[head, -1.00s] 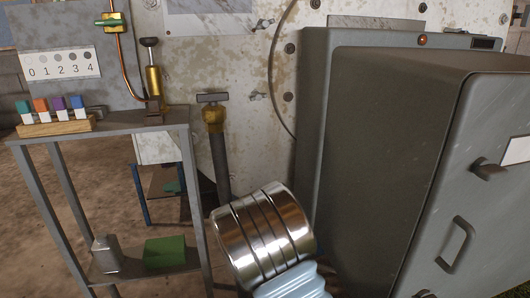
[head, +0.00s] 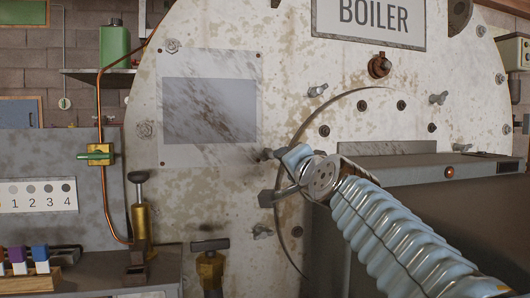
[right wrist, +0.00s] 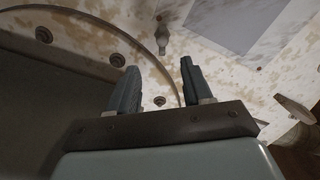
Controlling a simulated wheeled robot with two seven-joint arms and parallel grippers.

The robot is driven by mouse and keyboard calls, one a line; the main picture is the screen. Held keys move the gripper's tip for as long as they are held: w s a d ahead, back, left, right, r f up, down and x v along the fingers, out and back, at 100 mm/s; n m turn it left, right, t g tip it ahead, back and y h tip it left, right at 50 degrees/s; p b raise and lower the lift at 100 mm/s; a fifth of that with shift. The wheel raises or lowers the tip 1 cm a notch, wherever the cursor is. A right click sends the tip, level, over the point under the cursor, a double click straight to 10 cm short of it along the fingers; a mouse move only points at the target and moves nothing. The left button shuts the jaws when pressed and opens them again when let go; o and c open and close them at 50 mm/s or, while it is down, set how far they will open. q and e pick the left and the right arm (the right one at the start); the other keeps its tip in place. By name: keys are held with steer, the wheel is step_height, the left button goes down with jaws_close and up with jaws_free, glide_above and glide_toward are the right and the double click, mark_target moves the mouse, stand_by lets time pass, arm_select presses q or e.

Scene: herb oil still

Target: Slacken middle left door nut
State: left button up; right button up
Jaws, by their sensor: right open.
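The boiler (head: 210,30) has a pale, stained front with a curved dark door edge (head: 318,113). A metal wing nut (head: 268,154) sits at the left of that edge, close to my right gripper's fingers. My right gripper (head: 275,177) is open and empty in front of the boiler, its arm coming in from the right. In the right wrist view a wing nut (right wrist: 162,36) lies beyond and between the open fingertips (right wrist: 158,68), apart from them. Other wing nuts sit at upper left (head: 317,90) and lower left (head: 262,231). My left gripper is out of view.
A bench with a brass pump (head: 140,215), coloured blocks (head: 38,252) and a copper pipe (head: 101,100) is at the left.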

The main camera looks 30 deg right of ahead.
mark_target(270, 155)
steer(key=shift+r+p+x, duration=0.15)
steer(key=shift+p+x, duration=1.9)
steer(key=shift+x, duration=1.5)
steer(key=shift+r+p+x, duration=0.15)
steer(key=shift+p+x, duration=1.85)
steer(key=shift+x, duration=1.55)
steer(key=shift+d, duration=0.1)
steer(key=shift+c, duration=0.2)
jaws_close()
